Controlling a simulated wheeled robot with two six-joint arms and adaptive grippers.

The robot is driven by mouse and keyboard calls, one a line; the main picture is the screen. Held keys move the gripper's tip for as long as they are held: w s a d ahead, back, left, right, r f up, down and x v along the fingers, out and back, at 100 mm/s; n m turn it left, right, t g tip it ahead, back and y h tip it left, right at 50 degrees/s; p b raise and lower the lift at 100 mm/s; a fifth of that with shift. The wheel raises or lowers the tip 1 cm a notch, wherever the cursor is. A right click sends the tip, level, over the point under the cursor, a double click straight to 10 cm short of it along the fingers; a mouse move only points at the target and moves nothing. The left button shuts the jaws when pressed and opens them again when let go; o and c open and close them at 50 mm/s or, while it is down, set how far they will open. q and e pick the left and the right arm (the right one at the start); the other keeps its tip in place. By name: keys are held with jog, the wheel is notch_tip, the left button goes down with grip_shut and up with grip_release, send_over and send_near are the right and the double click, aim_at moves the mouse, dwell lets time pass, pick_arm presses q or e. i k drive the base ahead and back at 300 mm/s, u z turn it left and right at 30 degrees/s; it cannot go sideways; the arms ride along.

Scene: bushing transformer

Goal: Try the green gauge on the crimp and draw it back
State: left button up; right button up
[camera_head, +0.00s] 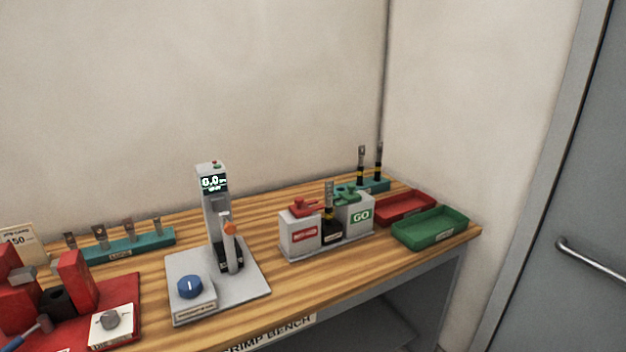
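The green gauge (347,193) rests on top of the grey block marked GO (360,214). A crimped lug (329,194) with a yellow-banded dark lower part stands upright in a black holder (332,231), between the GO block and a second grey block (298,233) with a red label. A red gauge (304,207) lies on that second block. The green gauge is apart from the lug or just behind it; I cannot tell the gap. Neither of my grippers is in view.
A tester (214,206) with a lit display, orange-tipped lever and blue knob (190,287) stands mid-bench. A red press (75,279) is at left, before a teal lug rack (143,244). Red (405,206) and green (431,228) trays sit at right. Another teal rack (375,186) stands behind.

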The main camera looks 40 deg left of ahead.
aim_at(350, 197)
jog(key=u, duration=0.8)
jog(key=i, duration=0.8)
jog(key=u, duration=0.85)
